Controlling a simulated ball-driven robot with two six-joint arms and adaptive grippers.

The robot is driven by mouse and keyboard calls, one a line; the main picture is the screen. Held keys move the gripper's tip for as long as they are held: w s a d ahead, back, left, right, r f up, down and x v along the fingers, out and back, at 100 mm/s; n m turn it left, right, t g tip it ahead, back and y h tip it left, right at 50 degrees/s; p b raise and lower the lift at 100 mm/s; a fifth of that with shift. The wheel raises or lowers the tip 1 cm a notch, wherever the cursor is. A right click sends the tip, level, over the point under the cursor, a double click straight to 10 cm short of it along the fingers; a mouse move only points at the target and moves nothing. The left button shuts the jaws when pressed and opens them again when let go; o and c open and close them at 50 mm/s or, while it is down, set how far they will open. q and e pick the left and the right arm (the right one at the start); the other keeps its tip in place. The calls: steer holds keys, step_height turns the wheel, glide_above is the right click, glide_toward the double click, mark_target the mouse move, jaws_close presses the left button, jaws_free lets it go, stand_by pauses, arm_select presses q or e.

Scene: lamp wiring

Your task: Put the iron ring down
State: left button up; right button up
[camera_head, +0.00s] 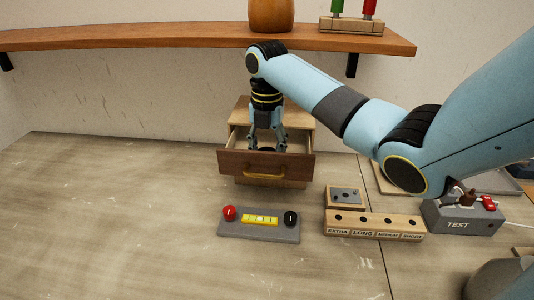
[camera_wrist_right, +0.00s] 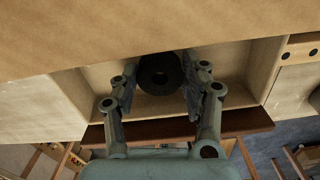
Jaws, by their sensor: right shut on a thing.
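The iron ring (camera_wrist_right: 161,74) is dark and round with a hole in its middle. It sits between the fingers of my right gripper (camera_wrist_right: 158,82) in the right wrist view. In the head view the right gripper (camera_head: 268,146) points down into the open wooden drawer (camera_head: 235,163), shut on the ring. Only a dark bit of the ring (camera_head: 267,149) shows there, low inside the drawer. Whether the ring touches the drawer floor I cannot tell. My left gripper is not in view.
A grey panel (camera_head: 259,235) with red and black knobs lies in front of the drawer. A labelled wooden hole block (camera_head: 373,224) and a grey TEST box (camera_head: 461,219) stand to the right. A shelf (camera_head: 150,38) runs above. The table's left side is clear.

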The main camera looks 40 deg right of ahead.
steer(key=shift+s+d, duration=0.15)
steer(key=shift+d, duration=0.05)
steer(key=o, duration=1.4)
steer(key=shift+a+f, duration=0.1)
step_height(320, 180, up, 8)
steer(key=b, duration=0.1)
steer(key=shift+f, duration=0.15)
